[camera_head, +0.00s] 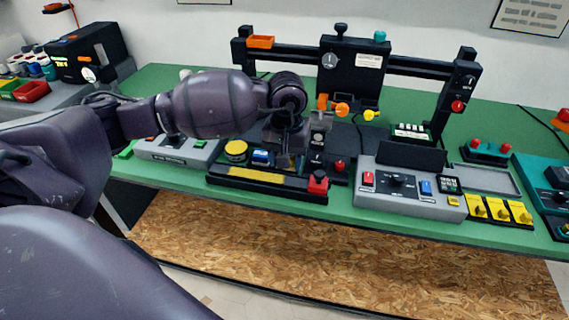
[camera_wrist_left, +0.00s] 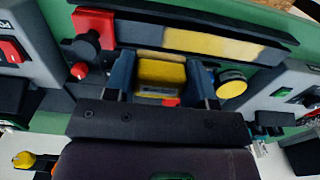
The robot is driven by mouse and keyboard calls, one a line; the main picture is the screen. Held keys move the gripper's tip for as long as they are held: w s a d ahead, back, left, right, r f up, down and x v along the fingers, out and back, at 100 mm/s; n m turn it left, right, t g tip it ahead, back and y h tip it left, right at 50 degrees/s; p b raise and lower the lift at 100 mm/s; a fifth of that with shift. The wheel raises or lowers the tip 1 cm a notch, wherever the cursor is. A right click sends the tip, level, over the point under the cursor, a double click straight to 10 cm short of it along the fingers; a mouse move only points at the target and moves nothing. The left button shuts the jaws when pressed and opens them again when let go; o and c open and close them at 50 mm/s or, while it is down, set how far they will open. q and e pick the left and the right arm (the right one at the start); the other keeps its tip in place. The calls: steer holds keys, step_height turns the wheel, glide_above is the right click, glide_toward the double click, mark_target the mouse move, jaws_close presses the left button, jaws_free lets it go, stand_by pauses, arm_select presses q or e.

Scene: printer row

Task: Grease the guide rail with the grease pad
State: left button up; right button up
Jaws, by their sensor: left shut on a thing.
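The guide rail (camera_head: 265,184) is a long black bar near the front edge of the green table, with a yellow strip along part of its top and a red block at its right end. It runs across the top of the left wrist view (camera_wrist_left: 135,30), where the red block shows at the left. My left gripper (camera_wrist_left: 162,85) is shut on a yellow block that looks like the grease pad (camera_wrist_left: 160,72). In the head view the left gripper (camera_head: 288,160) is just behind or above the rail and hides the pad. I cannot tell if the pad touches the rail.
A round yellow-topped tin (camera_head: 236,148) stands left of the gripper. A grey control panel (camera_head: 408,190) is to the right, another (camera_head: 178,150) to the left. A black gantry (camera_head: 355,60) stands behind. The table's front edge is close to the rail.

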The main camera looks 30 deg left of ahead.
arm_select(q)
step_height(320, 180, up, 3)
steer(key=shift+f+p, duration=0.2)
steer(key=shift+p, duration=0.2)
steer(key=shift+r, duration=0.2)
arm_select(e)
steer(key=shift+s+a+r, duration=0.25)
steer(key=shift+s, duration=0.15)
